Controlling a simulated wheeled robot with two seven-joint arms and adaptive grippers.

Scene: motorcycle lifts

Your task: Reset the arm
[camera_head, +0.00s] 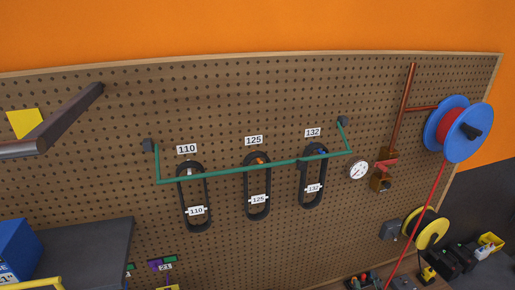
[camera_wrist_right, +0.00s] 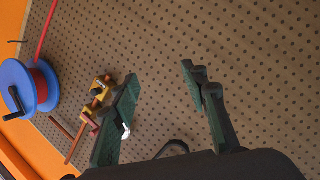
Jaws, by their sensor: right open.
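My right gripper (camera_wrist_right: 160,74) shows in the right wrist view with its two dark green fingers spread apart. Only bare pegboard shows between the fingertips, and nothing is held. The left finger covers part of the brass and red valve fitting's surroundings. I cannot make out the right gripper clearly in the head view. My left gripper is not in view.
A pegboard (camera_head: 110,115) fills the wall, with a green rail (camera_head: 230,169) across several black numbered loops. A gauge (camera_head: 358,170), a valve (camera_head: 384,165) and a blue reel (camera_head: 432,129) with red line are at right. A grey bar (camera_head: 70,119) juts out at left.

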